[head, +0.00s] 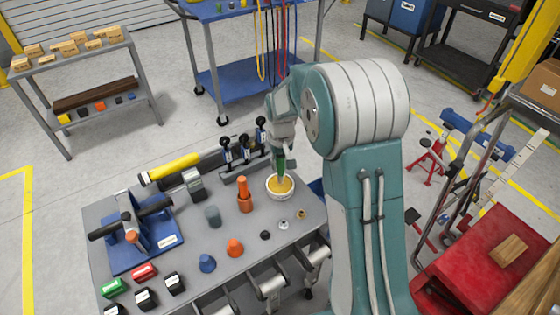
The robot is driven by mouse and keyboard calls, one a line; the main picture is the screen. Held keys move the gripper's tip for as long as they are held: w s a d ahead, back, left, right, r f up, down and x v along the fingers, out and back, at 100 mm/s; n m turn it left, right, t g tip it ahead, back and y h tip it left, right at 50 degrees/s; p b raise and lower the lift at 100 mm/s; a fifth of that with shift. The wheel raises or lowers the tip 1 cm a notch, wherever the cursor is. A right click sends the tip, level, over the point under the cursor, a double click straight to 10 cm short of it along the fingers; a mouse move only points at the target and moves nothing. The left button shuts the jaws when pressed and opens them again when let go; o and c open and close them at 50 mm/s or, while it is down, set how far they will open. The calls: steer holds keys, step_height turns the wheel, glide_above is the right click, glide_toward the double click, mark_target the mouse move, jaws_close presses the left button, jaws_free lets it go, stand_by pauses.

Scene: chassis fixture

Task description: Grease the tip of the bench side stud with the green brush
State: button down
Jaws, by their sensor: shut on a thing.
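My gripper (281,149) is above the right rear part of the grey bench (190,279), shut on a green brush (281,164). The brush points down, with its lower end in a white bowl (270,193) of yellow grease (284,185). My gripper covers the upper part of the brush. On the bench's left side stands a blue fixture (152,253) carrying dark bars, with an orange-tipped part in front. I cannot tell which part is the bench side stud; its tip is not clear.
An orange bottle (244,196), a grey cylinder (213,216) and blue and orange cones stand between bowl and fixture. My arm hides the bench's right side.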

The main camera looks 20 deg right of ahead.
steer(key=shift+a, duration=0.2)
steer(key=shift+f, duration=0.55)
stand_by(1.4)
steer(key=shift+r, duration=3.6)
steer(key=shift+m, duration=0.3)
steer(key=f, duration=0.2)
steer(key=w+f, duration=0.1)
steer(key=f, duration=0.1)
steer(key=shift+w, duration=0.2)
steer(key=shift+f, duration=0.1)
